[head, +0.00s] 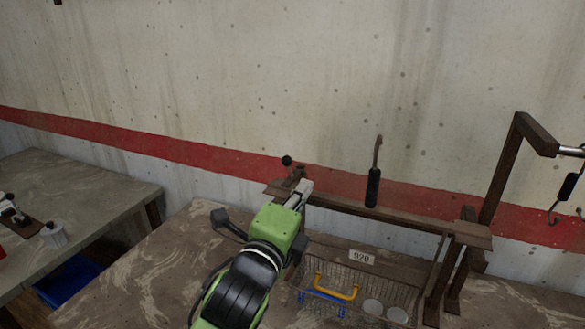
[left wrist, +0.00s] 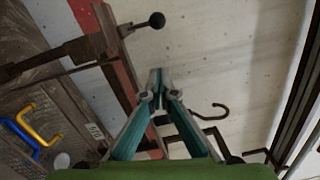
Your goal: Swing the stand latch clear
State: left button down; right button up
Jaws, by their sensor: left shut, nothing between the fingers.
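The stand latch appears as a short lever with a black ball knob (head: 287,160) at the left end of the brown stand's rail (head: 390,214). In the left wrist view the knob (left wrist: 157,20) sits at the top, on a thin rod from the brown rail (left wrist: 60,55). My left gripper (head: 306,187) is just right of the latch in the head view. In the left wrist view its fingertips (left wrist: 156,80) are together with nothing between them, apart from the knob. The latch's pivot is too small to make out. My right gripper is not seen.
A hook with a black handle (head: 373,187) stands up at the rail. A wire basket (head: 400,290) labelled 920 sits below, holding yellow and blue handles and pale discs. A tall brown post (head: 503,165) with a hanging hook (head: 567,187) is at right. Another table (head: 70,200) is at left.

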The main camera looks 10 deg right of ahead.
pick_arm(q)
jog(key=w+p, duration=0.1)
jog(key=w, duration=0.2)
jog(key=w+a+r+p, duration=0.1)
jog(key=w, duration=0.1)
jog(key=shift+w+p, duration=0.3)
jog(key=shift+w, duration=0.05)
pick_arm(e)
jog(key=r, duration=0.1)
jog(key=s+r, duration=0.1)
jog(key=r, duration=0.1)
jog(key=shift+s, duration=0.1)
